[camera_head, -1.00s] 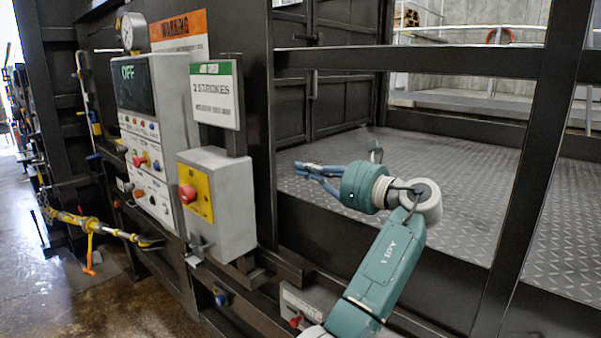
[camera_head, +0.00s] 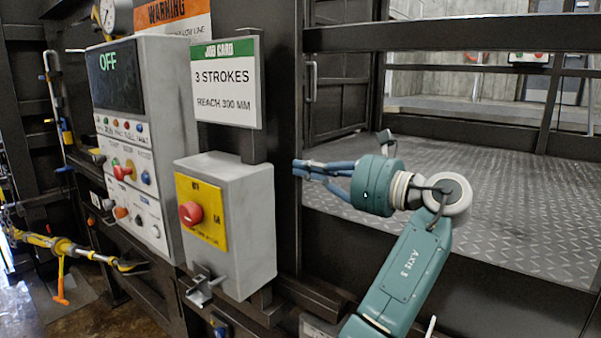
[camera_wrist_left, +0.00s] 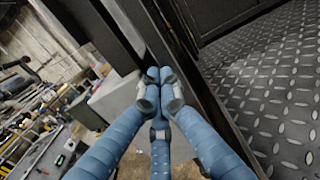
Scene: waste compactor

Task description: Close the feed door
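A dark panelled door (camera_head: 342,95) with a vertical handle (camera_head: 311,82) stands behind the upper rail in the head view; I cannot tell for sure whether it is the feed door. My left gripper (camera_head: 298,168) points left, its fingertips in front of the dark upright post (camera_head: 288,120). In the left wrist view the blue fingers of the left gripper (camera_wrist_left: 160,76) come together at their tips with nothing between them. I cannot tell whether they touch the post. My right gripper is in neither view.
A grey control cabinet (camera_head: 160,75) reading OFF stands left. Nearer are a grey box with a red button (camera_head: 190,213) and a job card (camera_head: 226,82) reading 3 strokes. A yellow tool (camera_head: 70,247) hangs lower left. The tread-plate floor (camera_head: 480,200) behind the rails is clear.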

